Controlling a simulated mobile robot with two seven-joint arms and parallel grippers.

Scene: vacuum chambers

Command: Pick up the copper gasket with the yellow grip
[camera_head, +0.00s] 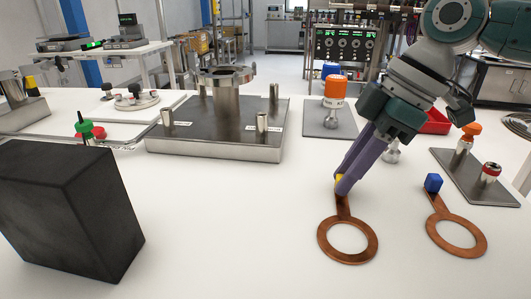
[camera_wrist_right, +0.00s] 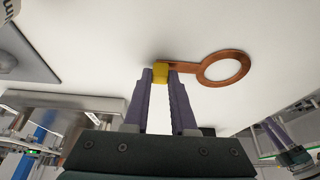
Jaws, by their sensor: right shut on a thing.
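The copper gasket with the yellow grip (camera_head: 347,241) is a flat ring with a short tab and a yellow block at the tab's end. My right gripper (camera_head: 341,184) is shut on the yellow grip (camera_wrist_right: 160,73); the fingers partly hide it in the head view. The ring (camera_wrist_right: 224,68) extends from the fingers, flat on or very close to the white table. A second copper gasket (camera_head: 456,235), with a blue grip (camera_head: 433,183), lies to the right, apart from my gripper. My left gripper (camera_wrist_right: 275,133) shows small in the right wrist view, its opening unclear.
A black block (camera_head: 70,212) stands at the left front. A metal base plate with a flanged chamber (camera_head: 226,95) is at the back. An orange-capped part (camera_head: 334,90) and a grey plate with parts (camera_head: 474,179) stand behind the gaskets. The front middle of the table is clear.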

